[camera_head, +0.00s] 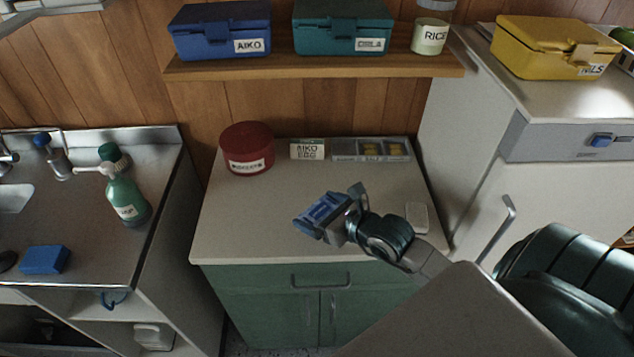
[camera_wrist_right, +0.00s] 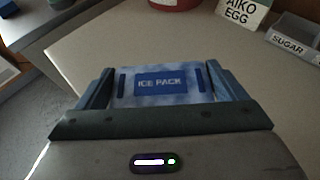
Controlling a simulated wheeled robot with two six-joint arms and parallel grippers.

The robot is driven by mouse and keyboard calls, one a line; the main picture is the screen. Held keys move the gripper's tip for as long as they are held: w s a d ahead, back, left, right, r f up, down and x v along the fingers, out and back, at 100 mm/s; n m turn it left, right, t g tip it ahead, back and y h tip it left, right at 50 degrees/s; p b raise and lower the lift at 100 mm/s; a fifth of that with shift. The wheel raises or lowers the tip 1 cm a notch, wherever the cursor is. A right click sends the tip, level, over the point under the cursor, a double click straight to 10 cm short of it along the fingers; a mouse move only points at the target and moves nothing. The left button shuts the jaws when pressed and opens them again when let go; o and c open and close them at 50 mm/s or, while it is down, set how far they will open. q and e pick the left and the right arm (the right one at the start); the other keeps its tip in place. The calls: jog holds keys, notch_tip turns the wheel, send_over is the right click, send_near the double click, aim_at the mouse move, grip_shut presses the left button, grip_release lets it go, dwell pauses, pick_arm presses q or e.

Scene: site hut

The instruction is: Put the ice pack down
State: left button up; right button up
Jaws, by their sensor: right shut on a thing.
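The ice pack (camera_wrist_right: 160,82) is a pale blue slab with a dark blue label reading "ICE PACK". In the right wrist view it sits between the two fingers of my right gripper (camera_wrist_right: 165,92), which is shut on it. In the head view the ice pack (camera_head: 322,212) is a blue block at the tip of my right gripper (camera_head: 332,217), over the counter (camera_head: 255,225) with green doors. I cannot tell whether the pack touches the counter top. My left gripper is not in view.
A red tin (camera_head: 247,150), an "AIKO EGG" card (camera_head: 307,150) and a grey divided holder (camera_head: 370,149) stand along the counter's back. A white object (camera_head: 417,217) lies at its right. The counter's left and middle are clear. A fridge (camera_head: 560,180) stands right, a sink unit (camera_head: 85,200) left.

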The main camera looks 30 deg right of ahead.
jog(key=p, duration=0.2)
send_over(318, 187)
jog(key=shift+s+a+f, duration=0.15)
jog(key=shift+a+f, duration=0.05)
jog(key=shift+f, duration=0.35)
notch_tip(318, 187, down, 3)
jog(key=shift+d+f+p, duration=0.1)
jog(key=shift+d+p, duration=0.05)
jog(key=shift+p, duration=0.35)
jog(key=shift+f, duration=0.2)
